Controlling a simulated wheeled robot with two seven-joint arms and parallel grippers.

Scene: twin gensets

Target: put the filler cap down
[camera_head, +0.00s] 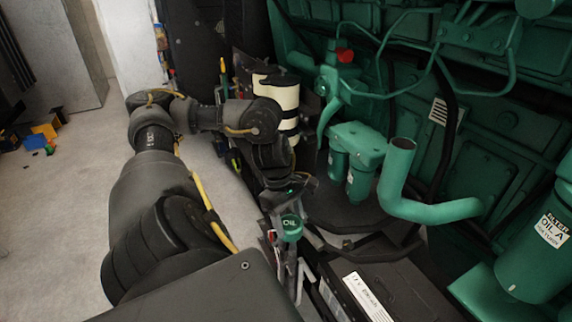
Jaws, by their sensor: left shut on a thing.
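The filler cap (291,228) is a small green round cap with pale lettering that reads OIL. It shows near the middle of the head view. My left gripper (284,212) is shut on it and holds it with the lettered face visible. An open green filler pipe (402,145) stands to the right, apart from the cap, with its mouth uncovered. The fingertips are partly hidden and small in the picture. My right gripper does not show.
The green engine (490,110) fills the right side. A battery (365,290) with a white label lies at the bottom, and green filters (358,180) stand behind the gripper. A cream cylinder (279,95) stands behind my arm. Open floor (60,210) lies at left.

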